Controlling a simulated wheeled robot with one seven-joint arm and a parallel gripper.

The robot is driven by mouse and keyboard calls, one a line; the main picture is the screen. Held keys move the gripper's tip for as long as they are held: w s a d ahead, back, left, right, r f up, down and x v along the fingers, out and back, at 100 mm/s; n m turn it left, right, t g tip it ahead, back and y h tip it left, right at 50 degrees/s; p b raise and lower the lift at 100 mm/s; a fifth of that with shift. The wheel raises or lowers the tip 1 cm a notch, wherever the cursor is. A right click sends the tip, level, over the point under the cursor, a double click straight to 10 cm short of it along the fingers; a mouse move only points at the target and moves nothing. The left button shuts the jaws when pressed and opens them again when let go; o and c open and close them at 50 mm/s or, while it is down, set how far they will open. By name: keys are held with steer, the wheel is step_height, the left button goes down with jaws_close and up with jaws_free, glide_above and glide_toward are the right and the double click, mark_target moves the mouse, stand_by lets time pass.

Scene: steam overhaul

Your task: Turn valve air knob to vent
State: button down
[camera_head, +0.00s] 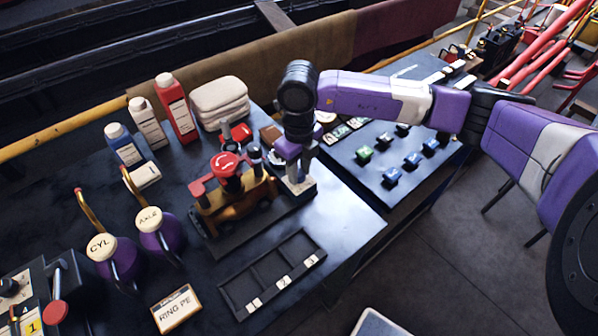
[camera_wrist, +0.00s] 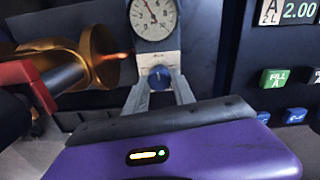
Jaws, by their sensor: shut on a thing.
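A small blue knob (camera_wrist: 160,77) sits below a round white dial gauge (camera_wrist: 153,14) on a pale grey upright block. My gripper (camera_wrist: 161,86) is shut on this knob, with one grey finger on each side of it. In the head view my gripper (camera_head: 294,168) points down at the pale block, just right of a toy-like locomotive (camera_head: 235,205). Any lettering around the knob is too small to read.
The locomotive's brass end (camera_wrist: 103,57) stands close on the left in the wrist view. A panel with a green FILL A button (camera_wrist: 274,78) and blue buttons is on the right. A three-slot black tray (camera_head: 272,275) lies in front; oil cans labelled CYL (camera_head: 112,257) and AXLE (camera_head: 160,232) stand left.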

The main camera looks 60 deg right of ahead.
mark_target(299, 172)
steer(key=n+b, duration=0.1)
steer(key=b, duration=0.1)
steer(key=n+b, duration=0.2)
steer(key=shift+d+f+b, duration=0.1)
steer(key=shift+f+b, duration=0.2)
steer(key=shift+b, duration=0.05)
steer(key=n+b, duration=0.3)
steer(key=shift+b, duration=0.35)
steer(key=n+b, duration=0.3)
steer(key=shift+r+b, duration=0.1)
steer(key=shift+b, duration=0.25)
steer(key=shift+r+n+b, duration=0.2)
steer(key=shift+n+b, duration=0.65)
steer(key=shift+n, duration=0.05)
steer(key=shift+r, duration=0.1)
steer(key=c, duration=1.1)
jaws_free()
steer(key=shift+o, duration=0.2)
steer(key=shift+r+b, duration=0.3)
steer(key=shift+r, duration=3.6)
